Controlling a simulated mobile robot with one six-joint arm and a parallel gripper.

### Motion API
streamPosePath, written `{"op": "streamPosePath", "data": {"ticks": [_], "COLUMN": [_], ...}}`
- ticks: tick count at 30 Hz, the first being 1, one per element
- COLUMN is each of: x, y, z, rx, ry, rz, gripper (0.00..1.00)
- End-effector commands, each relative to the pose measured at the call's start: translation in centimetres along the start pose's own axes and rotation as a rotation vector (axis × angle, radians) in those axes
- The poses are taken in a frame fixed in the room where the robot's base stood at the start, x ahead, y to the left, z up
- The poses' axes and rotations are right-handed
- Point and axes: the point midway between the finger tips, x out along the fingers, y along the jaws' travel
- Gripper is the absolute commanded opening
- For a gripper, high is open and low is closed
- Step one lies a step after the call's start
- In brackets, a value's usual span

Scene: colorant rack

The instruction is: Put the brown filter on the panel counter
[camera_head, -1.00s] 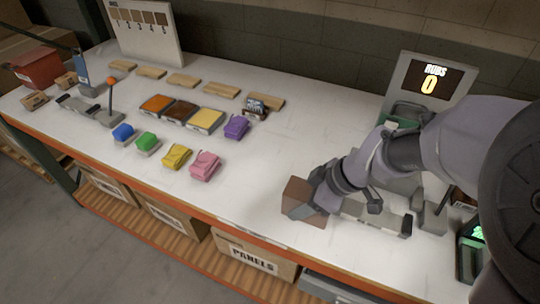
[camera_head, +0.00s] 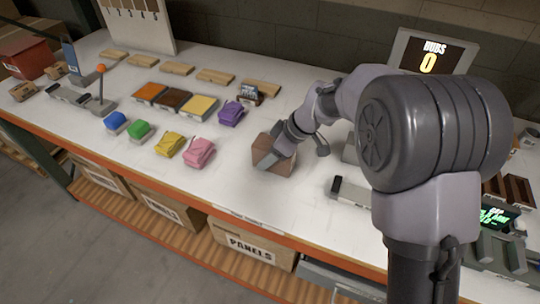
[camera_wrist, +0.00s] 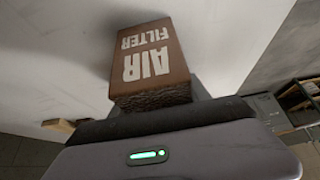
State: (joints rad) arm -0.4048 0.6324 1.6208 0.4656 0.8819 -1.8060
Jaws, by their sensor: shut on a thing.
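The brown filter (camera_head: 267,158) is a brown box above the middle of the white table in the head view. In the wrist view the brown filter (camera_wrist: 152,60) shows white "AIR FILTER" lettering, upside down, and a dark pleated edge. My gripper (camera_head: 277,150) is shut on it; the fingers are mostly hidden in the wrist view. I cannot tell how high the filter is above the table. A grey counter with a dark screen (camera_head: 432,55) reading "HUBS 0" stands at the back right. I cannot make out which device is the panel counter.
Purple (camera_head: 231,113), pink (camera_head: 199,152), yellow (camera_head: 169,145), green (camera_head: 139,131) and blue (camera_head: 116,122) items lie left of my gripper. Orange, brown and yellow trays (camera_head: 199,106) sit behind them. A green-lit screen (camera_head: 497,217) is at right. The table front centre is clear.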

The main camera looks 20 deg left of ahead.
Motion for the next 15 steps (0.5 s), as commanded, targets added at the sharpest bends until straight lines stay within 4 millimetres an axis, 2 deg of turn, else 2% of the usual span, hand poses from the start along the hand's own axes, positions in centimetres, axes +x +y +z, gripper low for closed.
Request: {"op": "streamPosePath", "data": {"ticks": [4, 5, 8, 15], "x": [0.36, 0.35, 0.24, 0.22], "y": [-0.01, -0.02, -0.02, -0.02], "z": [0.21, 0.21, 0.15, 0.15], "rx": [0.000, 0.000, 0.000, 0.000], "ry": [0.000, 0.000, 0.000, 0.000], "rz": [0.000, 0.000, 0.000, 0.000], "gripper": [0.15, 0.56, 0.76, 0.76]}}
